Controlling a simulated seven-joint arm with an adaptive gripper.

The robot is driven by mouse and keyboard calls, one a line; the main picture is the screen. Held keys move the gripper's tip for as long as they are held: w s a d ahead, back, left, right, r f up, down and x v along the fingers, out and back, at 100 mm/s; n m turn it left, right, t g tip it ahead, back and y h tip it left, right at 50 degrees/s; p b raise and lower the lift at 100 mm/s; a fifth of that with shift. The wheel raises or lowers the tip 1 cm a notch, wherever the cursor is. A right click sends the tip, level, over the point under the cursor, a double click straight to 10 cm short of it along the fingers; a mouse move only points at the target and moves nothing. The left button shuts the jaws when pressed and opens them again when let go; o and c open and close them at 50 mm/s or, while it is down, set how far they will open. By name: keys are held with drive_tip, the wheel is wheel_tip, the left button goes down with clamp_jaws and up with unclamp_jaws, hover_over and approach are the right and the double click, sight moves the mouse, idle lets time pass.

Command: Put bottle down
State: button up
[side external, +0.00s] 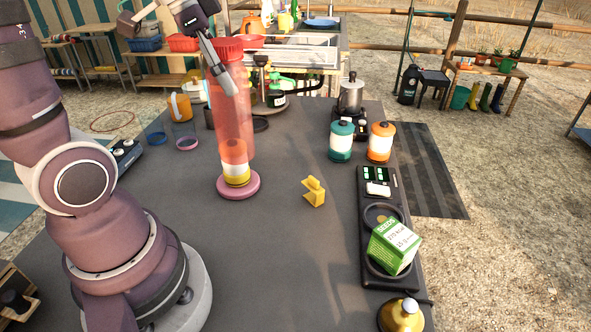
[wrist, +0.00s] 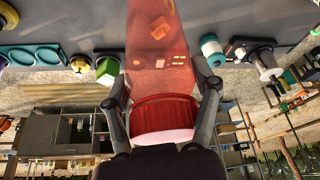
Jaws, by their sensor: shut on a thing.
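A tall translucent red bottle (side external: 231,115) with a red cap (side external: 228,46) is upright in the side external view. My gripper (side external: 222,80) is shut on its upper part, just below the cap. In the wrist view the bottle (wrist: 160,40) runs away between the two fingers of my gripper (wrist: 163,80). Its lower end overlaps a small yellow and orange item (side external: 236,174) standing on a pink disc (side external: 238,188). I cannot tell whether the bottle touches that item or is in front of or behind it.
A yellow block (side external: 314,191) lies right of the disc on the dark table (side external: 285,240). A teal canister (side external: 341,141), an orange canister (side external: 380,142), a pot (side external: 351,95) and a scale with a green seeds box (side external: 394,246) stand farther right. The middle front is clear.

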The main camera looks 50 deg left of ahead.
drive_tip(key=s+d+f+m+g+h, duration=0.1)
drive_tip(key=s+d+f+m+g, duration=0.1)
drive_tip(key=d+m, duration=0.7)
drive_tip(key=s+d+f+m+g+h, duration=0.2)
drive_tip(key=d+m, duration=0.2)
drive_tip(key=d, duration=0.9)
wheel_tip(320, 180, down, 8)
drive_tip(key=shift+f, duration=0.15)
drive_tip(key=o, duration=1.2)
drive_tip(key=shift+w, duration=0.1)
